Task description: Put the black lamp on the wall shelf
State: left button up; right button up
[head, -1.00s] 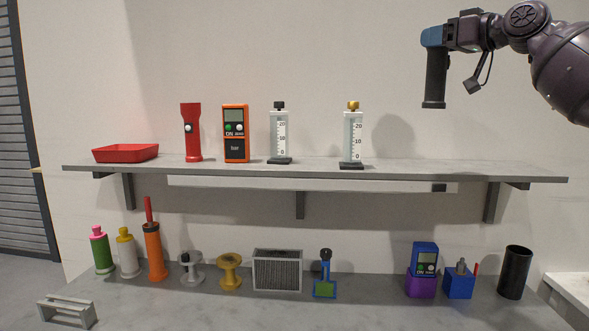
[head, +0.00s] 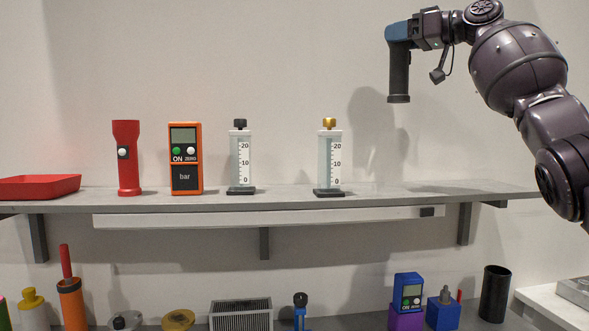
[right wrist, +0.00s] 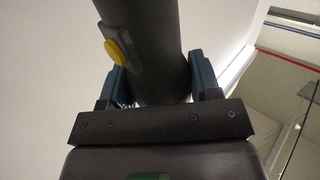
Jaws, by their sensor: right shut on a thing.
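The lamp's lower end is clear of the shelf. My left gripper is not in view.
On the shelf stand a red tray (head: 40,186), a red lamp (head: 127,160), an orange meter (head: 186,160) and two gauges, black-topped (head: 240,160) and gold-topped (head: 329,160). The shelf right of the gold-topped gauge is free. Several objects, including a black cup (head: 494,293), stand on the counter below.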

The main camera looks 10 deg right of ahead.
aim_at(400, 102)
jog(key=shift+s+d+f, duration=0.1)
jog(key=shift+f, duration=0.1)
notch_tip(400, 102, down, 15)
jog(key=b, duration=0.3)
jog(key=shift+b, duration=0.35)
notch_tip(400, 102, down, 5)
jog(key=shift+b, duration=0.45)
jog(key=o, duration=1.2)
jog(key=shift+o, duration=0.2)
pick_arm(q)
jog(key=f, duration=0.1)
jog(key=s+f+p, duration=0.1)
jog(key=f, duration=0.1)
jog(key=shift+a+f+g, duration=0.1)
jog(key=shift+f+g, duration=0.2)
pick_arm(e)
jog(key=v, duration=1.2)
jog(key=shift+r, duration=0.25)
